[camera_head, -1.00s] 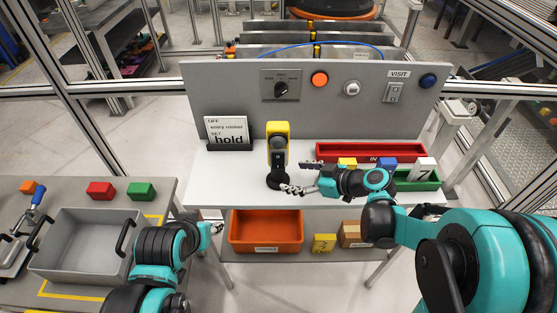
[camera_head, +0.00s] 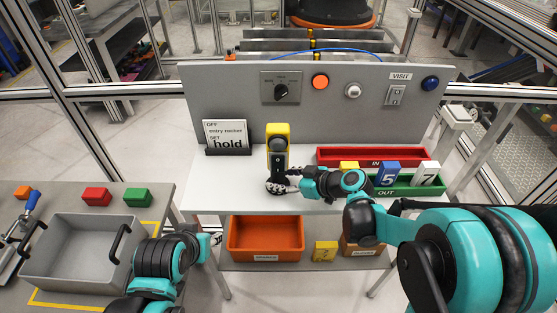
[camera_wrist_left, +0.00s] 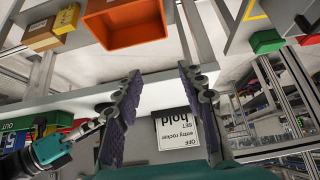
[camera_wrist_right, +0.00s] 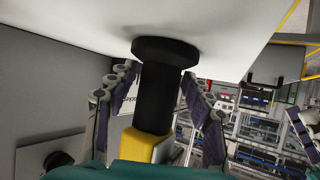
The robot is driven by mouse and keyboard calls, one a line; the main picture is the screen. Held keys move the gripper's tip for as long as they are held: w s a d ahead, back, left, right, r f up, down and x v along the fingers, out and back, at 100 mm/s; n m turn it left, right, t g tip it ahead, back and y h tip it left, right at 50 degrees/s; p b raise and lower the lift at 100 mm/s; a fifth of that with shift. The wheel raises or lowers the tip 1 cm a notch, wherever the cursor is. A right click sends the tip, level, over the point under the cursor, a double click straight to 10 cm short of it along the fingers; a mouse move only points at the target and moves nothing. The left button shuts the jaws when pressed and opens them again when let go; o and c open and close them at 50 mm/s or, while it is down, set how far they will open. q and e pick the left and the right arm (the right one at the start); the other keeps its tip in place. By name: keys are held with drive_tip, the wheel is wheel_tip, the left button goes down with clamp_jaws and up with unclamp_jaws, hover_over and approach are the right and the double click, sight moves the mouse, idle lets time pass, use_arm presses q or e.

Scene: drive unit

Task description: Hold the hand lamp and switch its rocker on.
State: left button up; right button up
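The hand lamp (camera_head: 278,137), yellow and black, stands upright on its black round base on the white table. In the right wrist view its black handle (camera_wrist_right: 162,95) runs between my right fingers, with gaps visible on both sides. My right gripper (camera_head: 284,179) is open around the lower handle, just above the base.
A sign (camera_head: 225,134) reading "hold" stands left of the lamp. A red IN tray (camera_head: 335,161) and green OUT tray (camera_head: 432,184) with number blocks are right, near my right arm. A grey panel behind bears a knob (camera_head: 281,92), buttons and a switch (camera_head: 395,95). An orange bin (camera_head: 265,238) sits below.

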drive_tip(key=c, duration=0.5)
use_arm(q)
drive_tip(key=shift+d+f, duration=0.1)
drive_tip(key=c, duration=0.8)
use_arm(e)
drive_tip(key=shift+o, duration=0.2)
use_arm(q)
drive_tip(key=shift+d+f+m, duration=0.15)
drive_tip(key=shift+m, duration=0.55)
clamp_jaws()
drive_tip(key=d+r+m+t, duration=0.4)
drive_tip(key=d+m, duration=0.4)
drive_tip(key=m, duration=0.9)
drive_tip(key=d+r+m+t, duration=0.4)
drive_tip(key=d+m, duration=0.5)
drive_tip(key=m, duration=0.8)
drive_tip(key=shift+d+r+m+t, duration=0.2)
drive_tip(key=shift+m+t, duration=0.1)
drive_tip(key=shift+t, duration=0.2)
